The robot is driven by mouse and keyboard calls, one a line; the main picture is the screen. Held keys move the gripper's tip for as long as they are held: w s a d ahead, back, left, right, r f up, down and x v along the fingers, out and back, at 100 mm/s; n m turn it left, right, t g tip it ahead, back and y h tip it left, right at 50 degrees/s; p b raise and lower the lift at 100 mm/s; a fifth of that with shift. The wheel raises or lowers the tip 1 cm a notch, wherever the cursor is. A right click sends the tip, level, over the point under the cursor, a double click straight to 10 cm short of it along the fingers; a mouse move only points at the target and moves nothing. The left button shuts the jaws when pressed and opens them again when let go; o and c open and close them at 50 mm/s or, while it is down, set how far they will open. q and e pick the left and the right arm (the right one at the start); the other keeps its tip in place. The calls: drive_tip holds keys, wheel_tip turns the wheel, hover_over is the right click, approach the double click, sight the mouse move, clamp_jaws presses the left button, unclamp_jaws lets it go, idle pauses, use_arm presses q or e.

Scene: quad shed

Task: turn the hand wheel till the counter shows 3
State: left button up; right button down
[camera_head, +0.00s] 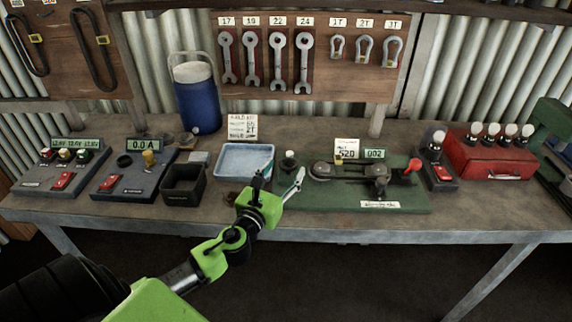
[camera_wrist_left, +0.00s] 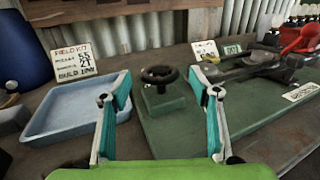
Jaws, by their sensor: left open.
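The small black hand wheel (camera_head: 289,156) sits on a green block at the left end of the green base plate. In the left wrist view the wheel (camera_wrist_left: 159,75) stands between and beyond my fingertips, with no contact visible. The counter (camera_head: 375,154) on the same plate appears to read 002. It also shows in the left wrist view (camera_wrist_left: 232,49), too small to read surely. My left gripper (camera_head: 279,182) is open and empty, its fingers spread in front of the wheel. My right gripper is not in view.
A blue tray (camera_head: 229,174) lies just left of the wheel and a black bin (camera_head: 184,192) farther left. On the green plate (camera_head: 330,203), a dark mechanism with a red knob (camera_head: 414,164) stands to the right. A red box with bulbs (camera_head: 488,164) is beyond it.

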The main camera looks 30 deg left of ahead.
use_arm(q)
drive_tip(key=shift+w+a, duration=0.15)
drive_tip(key=shift+w, duration=0.85)
drive_tip(key=c, duration=1.1)
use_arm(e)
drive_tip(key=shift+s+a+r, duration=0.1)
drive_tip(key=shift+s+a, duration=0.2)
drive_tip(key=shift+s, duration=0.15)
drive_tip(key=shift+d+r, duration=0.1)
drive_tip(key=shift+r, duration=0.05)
